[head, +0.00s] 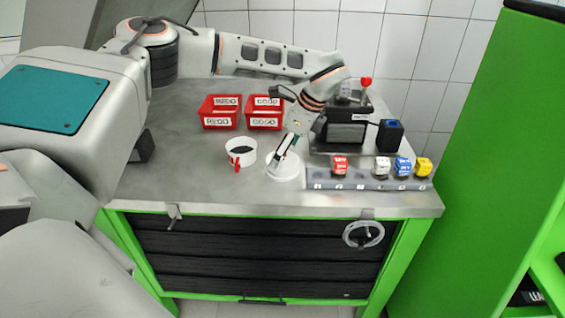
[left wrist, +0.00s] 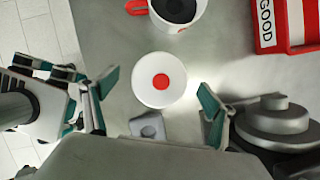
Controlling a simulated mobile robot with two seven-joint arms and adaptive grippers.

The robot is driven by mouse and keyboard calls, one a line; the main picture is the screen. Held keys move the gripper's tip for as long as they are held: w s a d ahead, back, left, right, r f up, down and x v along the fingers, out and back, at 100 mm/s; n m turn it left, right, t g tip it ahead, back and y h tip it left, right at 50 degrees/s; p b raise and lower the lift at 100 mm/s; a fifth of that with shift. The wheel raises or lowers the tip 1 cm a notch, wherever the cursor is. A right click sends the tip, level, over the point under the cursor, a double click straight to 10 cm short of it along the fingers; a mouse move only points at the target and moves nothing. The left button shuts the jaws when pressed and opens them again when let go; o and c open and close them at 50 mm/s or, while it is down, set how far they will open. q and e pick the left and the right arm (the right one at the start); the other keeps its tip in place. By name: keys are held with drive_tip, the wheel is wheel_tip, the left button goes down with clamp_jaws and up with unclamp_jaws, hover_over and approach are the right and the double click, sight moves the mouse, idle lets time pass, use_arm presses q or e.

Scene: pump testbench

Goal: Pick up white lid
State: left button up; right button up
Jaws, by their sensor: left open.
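The white lid (head: 287,172) lies flat on the steel bench top, to the right of a white cup (head: 241,152). In the left wrist view the lid (left wrist: 145,88) is round with a red centre. My left gripper (head: 280,158) comes down over the lid and hides part of it in the head view. In the left wrist view my left gripper (left wrist: 159,92) is open, with a finger to each side of the lid and nothing held. Its height above the lid is hard to tell. My right gripper is not in view.
Red bins (head: 220,122) stand behind the cup. A black device (head: 346,135) and a rail (head: 365,184) with coloured blocks stand to the right. A small grey part (left wrist: 148,127) lies beside the lid. The bench front left is clear.

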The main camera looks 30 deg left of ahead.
use_arm(q)
drive_tip(key=shift+x, duration=0.85)
drive_tip(key=c, duration=0.9)
drive_tip(key=shift+r, duration=0.1)
